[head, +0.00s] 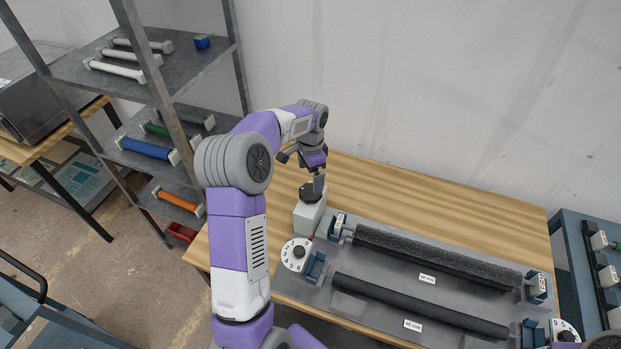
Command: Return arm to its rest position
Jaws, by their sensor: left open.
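My left arm (236,240) rises from the bottom of the head view, bends at a high elbow and reaches right and down over the wooden table. My left gripper (318,180) is open, pointing down at the black round top of a white box (308,215) on the table. Its fingertips overlap the black top in the picture. I cannot tell whether they touch it. No object shows between the fingers. My right gripper is not in view.
A grey plate processor (380,285) with two dark rollers and a numbered white dial (297,254) lies on the wooden table (400,190). A metal shelf (195,72) with coloured rollers stands left. A blue cart (570,235) stands right. Table space behind the processor is clear.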

